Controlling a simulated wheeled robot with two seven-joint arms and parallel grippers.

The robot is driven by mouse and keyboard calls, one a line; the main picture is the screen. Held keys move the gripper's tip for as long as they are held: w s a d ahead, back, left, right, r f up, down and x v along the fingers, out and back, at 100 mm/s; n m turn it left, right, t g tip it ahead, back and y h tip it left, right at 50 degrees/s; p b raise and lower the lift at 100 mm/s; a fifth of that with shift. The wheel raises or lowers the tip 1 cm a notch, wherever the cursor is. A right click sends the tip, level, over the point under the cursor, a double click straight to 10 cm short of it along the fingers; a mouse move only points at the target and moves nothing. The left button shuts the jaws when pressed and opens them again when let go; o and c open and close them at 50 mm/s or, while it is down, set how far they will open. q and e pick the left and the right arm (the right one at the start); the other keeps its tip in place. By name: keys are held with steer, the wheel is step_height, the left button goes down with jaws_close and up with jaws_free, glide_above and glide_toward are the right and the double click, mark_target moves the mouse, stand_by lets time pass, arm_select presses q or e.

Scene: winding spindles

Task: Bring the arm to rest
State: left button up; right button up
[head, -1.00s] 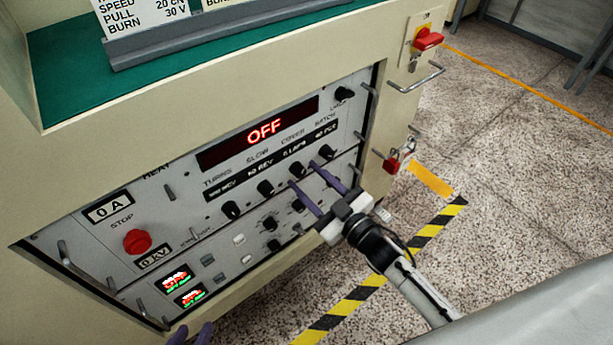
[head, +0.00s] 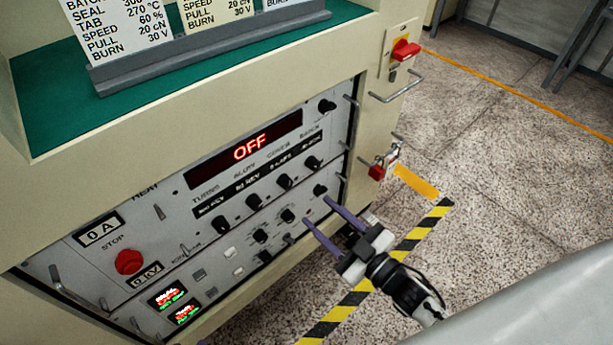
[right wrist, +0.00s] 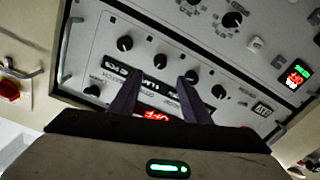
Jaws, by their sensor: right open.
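My right gripper (head: 318,210) is open and empty, its two purple fingers apart and pointing at the lower right of the grey control panel (head: 190,225). From the head view I cannot tell the exact gap to the panel; no knob is between the fingers. In the right wrist view the open fingers (right wrist: 157,88) appear in front of the panel, with knobs beyond them. The red display (head: 250,147) reads OFF.
A red stop button (head: 128,262) and metal handles stick out from the panel. A red switch (head: 405,50) and a padlock (head: 384,160) are on the cabinet's right side. Printed cards (head: 120,32) stand on the green top. Open speckled floor (head: 510,180) lies to the right.

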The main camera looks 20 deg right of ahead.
arm_select(q)
steer(key=shift+r, duration=0.1)
arm_select(e)
steer(key=s+d+f+m+g+h, duration=0.2)
steer(key=s+d+m+g+h, duration=0.2)
steer(key=s+m+g+h, duration=0.15)
steer(key=s+a+r+g, duration=0.2)
steer(key=s+g, duration=0.6)
steer(key=s, duration=0.7)
steer(key=w+a+f+t+y, duration=0.2)
steer(key=w+a+f+t, duration=0.3)
steer(key=a+f, duration=0.15)
arm_select(q)
step_height(320, 180, up, 8)
steer(key=a+p, duration=0.1)
steer(key=p, duration=1.2)
steer(key=shift+r+y, duration=0.15)
steer(key=shift+y, duration=0.15)
arm_select(e)
step_height(320, 180, up, 9)
steer(key=shift+d+r, duration=0.15)
steer(key=shift+d, duration=0.05)
